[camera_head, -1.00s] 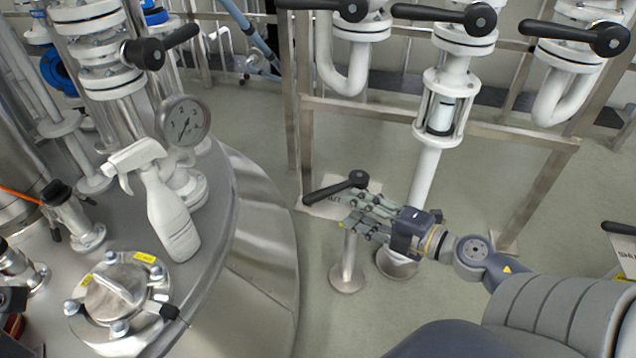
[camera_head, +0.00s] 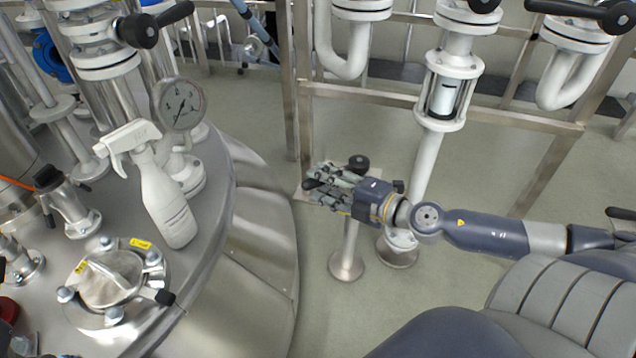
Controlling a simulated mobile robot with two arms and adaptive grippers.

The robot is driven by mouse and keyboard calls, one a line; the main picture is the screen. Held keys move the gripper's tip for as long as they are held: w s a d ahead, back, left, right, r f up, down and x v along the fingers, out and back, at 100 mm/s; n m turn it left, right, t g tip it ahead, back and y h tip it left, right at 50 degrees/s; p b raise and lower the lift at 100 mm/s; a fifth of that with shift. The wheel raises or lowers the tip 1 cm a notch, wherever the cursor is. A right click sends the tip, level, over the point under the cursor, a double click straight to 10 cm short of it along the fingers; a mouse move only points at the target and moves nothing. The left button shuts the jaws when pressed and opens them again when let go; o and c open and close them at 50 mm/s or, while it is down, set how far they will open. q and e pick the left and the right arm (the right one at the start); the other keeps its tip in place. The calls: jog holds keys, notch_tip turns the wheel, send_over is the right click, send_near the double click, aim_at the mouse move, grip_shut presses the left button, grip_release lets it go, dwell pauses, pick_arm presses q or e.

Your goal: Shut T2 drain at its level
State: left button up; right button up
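A black lever handle with a round hub (camera_head: 358,163) sits on top of a short post (camera_head: 348,250) right of the steel vessel. My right gripper (camera_head: 314,185) is at this lever, its arm reaching in from the right. Its fingers look spread, with the dark lever end showing between them. Whether they touch it I cannot tell. The fingers hide most of the lever and the plate under it. I can read no T2 mark. My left gripper is out of view.
The steel vessel top (camera_head: 215,220) at left carries a white spray bottle (camera_head: 165,200), a pressure gauge (camera_head: 180,104) and a clamped lid (camera_head: 110,280). White pipes with a sight glass (camera_head: 445,95) and a steel frame (camera_head: 500,118) stand behind.

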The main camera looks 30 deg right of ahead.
jog(key=shift+b+x, duration=0.3)
jog(key=shift+x, duration=0.7)
jog(key=shift+d, duration=0.1)
jog(key=shift+c, duration=0.3)
grip_shut()
